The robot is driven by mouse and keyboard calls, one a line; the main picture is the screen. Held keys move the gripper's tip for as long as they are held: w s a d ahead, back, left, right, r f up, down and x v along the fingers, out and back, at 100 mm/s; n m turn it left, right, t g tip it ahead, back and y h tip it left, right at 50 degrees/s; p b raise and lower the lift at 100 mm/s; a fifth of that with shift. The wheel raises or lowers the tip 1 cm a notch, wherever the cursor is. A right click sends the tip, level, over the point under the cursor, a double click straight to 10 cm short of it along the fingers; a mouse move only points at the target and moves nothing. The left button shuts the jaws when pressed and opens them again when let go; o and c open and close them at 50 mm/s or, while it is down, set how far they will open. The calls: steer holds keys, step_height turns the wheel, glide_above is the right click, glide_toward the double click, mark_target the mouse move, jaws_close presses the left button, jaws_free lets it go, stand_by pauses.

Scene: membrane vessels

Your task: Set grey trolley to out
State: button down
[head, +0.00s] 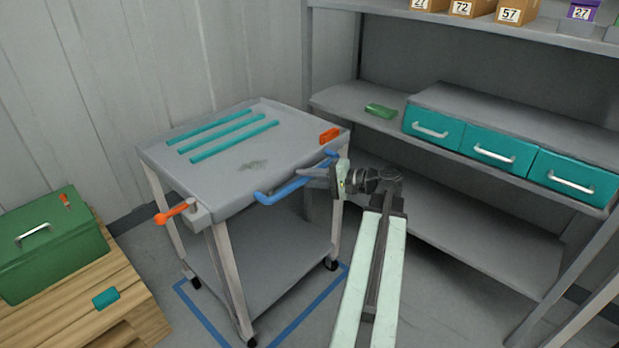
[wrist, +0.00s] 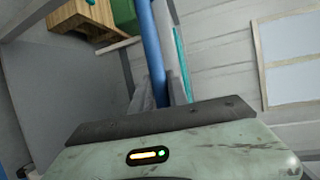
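The grey trolley (head: 235,185) stands at the middle left of the head view, upright on casters. Its blue handle bar (head: 283,190) runs along the near right edge of its top. My gripper (head: 315,180) is at the right part of this handle. In the wrist view the blue bar (wrist: 152,45) passes between my two fingers (wrist: 160,92), which sit close on both sides of it. My fingers look shut on it. An orange lever (head: 174,213) sticks out at the trolley's near left corner.
Blue floor lines (head: 295,322) surround the trolley's foot. Shelving with teal drawers (head: 497,152) and a green item (head: 381,111) stands right of it. A green toolbox (head: 50,250) sits on a wooden pallet (head: 130,310) at left.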

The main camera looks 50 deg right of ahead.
steer(key=c, duration=1.3)
jaws_free()
steer(key=p+v, duration=0.1)
steer(key=v, duration=0.6)
steer(key=shift+s+d+r, duration=0.1)
steer(key=shift+s+d, duration=0.05)
steer(key=shift+s, duration=0.25)
